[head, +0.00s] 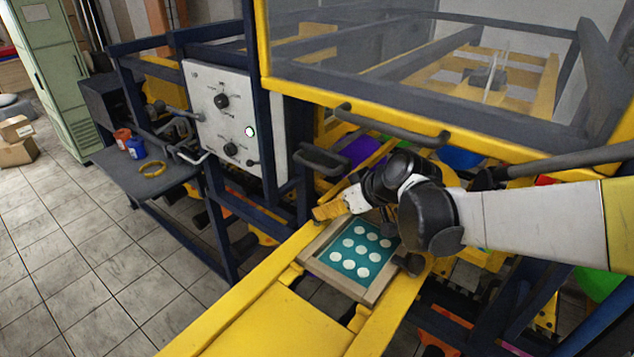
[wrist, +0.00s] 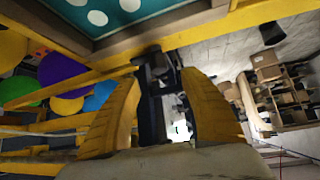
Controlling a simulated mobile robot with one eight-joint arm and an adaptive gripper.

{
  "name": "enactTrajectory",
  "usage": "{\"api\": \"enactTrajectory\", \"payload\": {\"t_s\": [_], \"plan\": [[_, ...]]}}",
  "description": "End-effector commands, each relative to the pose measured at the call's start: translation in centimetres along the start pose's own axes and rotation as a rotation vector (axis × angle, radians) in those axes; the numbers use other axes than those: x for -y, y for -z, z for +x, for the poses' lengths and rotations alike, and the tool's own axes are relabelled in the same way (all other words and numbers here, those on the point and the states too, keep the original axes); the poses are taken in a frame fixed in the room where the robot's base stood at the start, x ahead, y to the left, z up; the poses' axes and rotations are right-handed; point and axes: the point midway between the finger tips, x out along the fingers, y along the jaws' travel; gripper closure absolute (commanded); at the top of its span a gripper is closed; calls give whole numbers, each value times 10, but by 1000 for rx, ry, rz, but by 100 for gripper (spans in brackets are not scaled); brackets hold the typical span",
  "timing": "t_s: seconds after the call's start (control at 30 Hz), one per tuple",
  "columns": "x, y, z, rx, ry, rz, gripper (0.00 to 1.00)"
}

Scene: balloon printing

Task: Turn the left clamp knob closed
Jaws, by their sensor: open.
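My gripper (head: 328,211) has yellow fingers and is at the far left corner of the wooden-framed screen (head: 316,265), whose teal face carries several white dots. In the wrist view, my gripper (wrist: 160,77) is open, one finger on each side of a dark clamp knob (wrist: 152,66) beside the screen frame (wrist: 180,22). A gap shows between the knob and each finger; contact cannot be told. In the head view this knob is hidden by my gripper. Another dark clamp knob (head: 410,264) is at the right side of the screen.
A yellow rail (head: 250,290) runs along the front. A white control panel (head: 222,125) stands to the left, with a side shelf (head: 125,170) holding small cups and a yellow ring. A dark handle (head: 392,127) crosses above my arm. Coloured balloons (wrist: 62,75) lie behind.

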Motion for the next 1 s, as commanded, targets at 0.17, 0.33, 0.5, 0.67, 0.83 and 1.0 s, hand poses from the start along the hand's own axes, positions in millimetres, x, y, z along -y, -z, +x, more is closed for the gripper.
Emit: {"api": "enactTrajectory", "payload": {"t_s": [0.17,0.33,0.5,0.67,0.83,1.0], "plan": [[0,-1,39,1,2,-1,48],[0,-1,62,1,0,0,48],[0,0,72,1,-1,1,48],[0,0,72,1,-1,1,48],[0,0,72,1,-1,1,71],[0,0,72,1,-1,1,100]]}}
